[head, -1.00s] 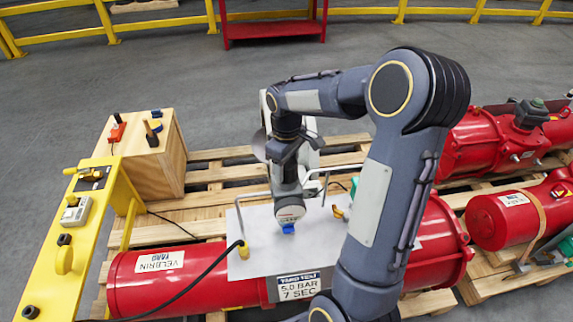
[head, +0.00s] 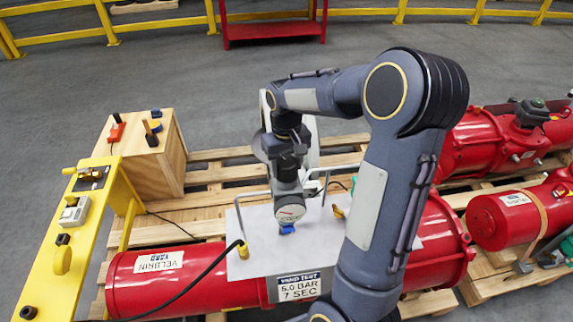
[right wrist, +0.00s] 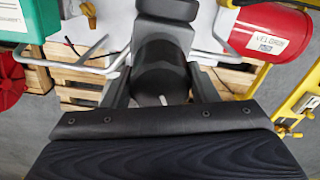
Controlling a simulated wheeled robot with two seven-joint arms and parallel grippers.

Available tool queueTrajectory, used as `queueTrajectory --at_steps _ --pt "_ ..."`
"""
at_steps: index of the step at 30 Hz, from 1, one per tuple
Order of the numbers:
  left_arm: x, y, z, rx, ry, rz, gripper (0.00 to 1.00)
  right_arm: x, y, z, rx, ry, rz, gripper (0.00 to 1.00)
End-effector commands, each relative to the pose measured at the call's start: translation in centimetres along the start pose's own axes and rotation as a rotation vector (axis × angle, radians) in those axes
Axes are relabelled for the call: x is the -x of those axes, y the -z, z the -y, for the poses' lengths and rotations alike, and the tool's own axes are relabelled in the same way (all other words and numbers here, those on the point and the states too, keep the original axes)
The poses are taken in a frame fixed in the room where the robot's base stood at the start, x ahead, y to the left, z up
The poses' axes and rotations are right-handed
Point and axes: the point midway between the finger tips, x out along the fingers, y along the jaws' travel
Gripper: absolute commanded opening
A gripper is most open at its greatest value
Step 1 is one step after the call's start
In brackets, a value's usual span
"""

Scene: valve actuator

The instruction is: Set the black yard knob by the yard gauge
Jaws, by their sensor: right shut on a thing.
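The yard gauge (head: 290,213) is a round white dial with a blue fitting under it, above the grey plate on the red cylinder. A red mark shows on its face, too small to read. My right gripper (head: 288,168) is just behind and above the dial. In the right wrist view the black yard knob (right wrist: 163,68) sits between the fingers of my right gripper (right wrist: 160,85), which is shut on it. A short white mark shows at the knob's near edge. In the head view the gripper mostly hides the knob. My left gripper is not in view.
The red cylinder (head: 205,262) lies on wooden pallets with a "5.0 BAR 7 SEC" label (head: 298,287). Grey bar handles (head: 238,215) stand on the plate. A black hose crosses the cylinder. A yellow bench (head: 40,265) and wooden box (head: 155,175) stand left; more red actuators lie right.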

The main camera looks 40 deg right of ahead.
Motion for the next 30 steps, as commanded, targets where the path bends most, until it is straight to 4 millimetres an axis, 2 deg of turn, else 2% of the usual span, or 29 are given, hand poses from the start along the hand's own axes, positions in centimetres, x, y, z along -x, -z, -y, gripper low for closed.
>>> queueTrajectory --at_steps 30 --pt "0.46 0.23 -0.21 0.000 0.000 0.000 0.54 0.26 0.11 -0.03 -0.964 0.001 -0.004 0.30"
